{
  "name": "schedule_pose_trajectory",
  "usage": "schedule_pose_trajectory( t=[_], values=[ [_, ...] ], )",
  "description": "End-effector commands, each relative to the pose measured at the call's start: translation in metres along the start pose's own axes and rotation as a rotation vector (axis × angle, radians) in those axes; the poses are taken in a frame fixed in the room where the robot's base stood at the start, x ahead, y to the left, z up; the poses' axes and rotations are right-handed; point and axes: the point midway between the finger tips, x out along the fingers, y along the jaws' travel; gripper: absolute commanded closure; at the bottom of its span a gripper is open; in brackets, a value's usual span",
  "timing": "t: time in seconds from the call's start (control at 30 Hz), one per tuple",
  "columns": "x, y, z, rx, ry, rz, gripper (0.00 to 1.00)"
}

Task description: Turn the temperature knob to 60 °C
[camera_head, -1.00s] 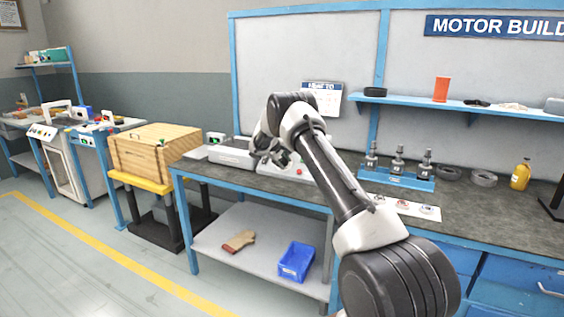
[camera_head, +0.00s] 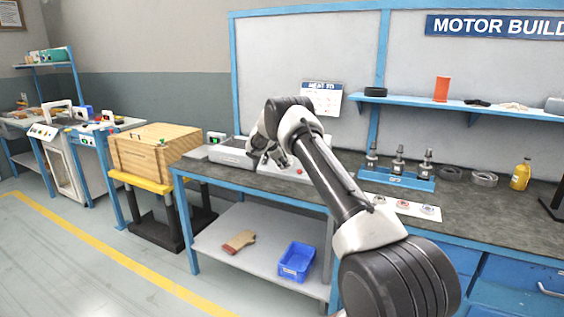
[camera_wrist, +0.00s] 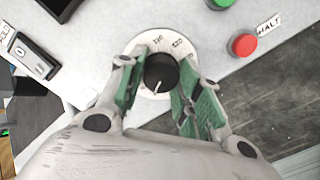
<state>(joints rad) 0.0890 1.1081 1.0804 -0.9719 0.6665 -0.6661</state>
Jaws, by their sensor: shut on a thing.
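The temperature knob (camera_wrist: 161,73) is black with a pale pointer line and sits on a white round dial (camera_wrist: 146,42) in the wrist view. The dial shows numbers that look like 110 and 120 near its top; the rest is hidden by my fingers. The pointer line aims toward the lower left of the picture, and the number there cannot be read. My gripper (camera_wrist: 158,84) has its green-padded fingers on both sides of the knob, shut on it. In the head view, my gripper (camera_head: 262,152) is at the light grey panel (camera_head: 288,171), and the knob is hidden there.
On the panel are a red button (camera_wrist: 243,45) beside a HALT label, a green button (camera_wrist: 221,2) and a rocker switch (camera_wrist: 33,57). A blue rack (camera_head: 397,180) with metal parts stands to the right on the bench (camera_head: 470,212).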

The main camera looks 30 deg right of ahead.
Motion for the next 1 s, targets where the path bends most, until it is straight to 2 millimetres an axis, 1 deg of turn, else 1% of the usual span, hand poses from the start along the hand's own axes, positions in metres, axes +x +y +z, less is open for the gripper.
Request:
schedule_pose_trajectory(
  t=[0.2, 0.4, 0.63, 1.0],
  values=[
    [0.0000, -0.0005, -0.0010, -0.146, -0.008, -0.001, 0.90],
    [0.0000, -0.0006, -0.0012, -0.231, -0.012, -0.002, 0.90],
    [0.0000, -0.0007, -0.0013, -0.276, -0.014, -0.002, 0.90],
    [0.0000, -0.0007, -0.0013, -0.282, -0.015, -0.002, 0.90]
  ],
)
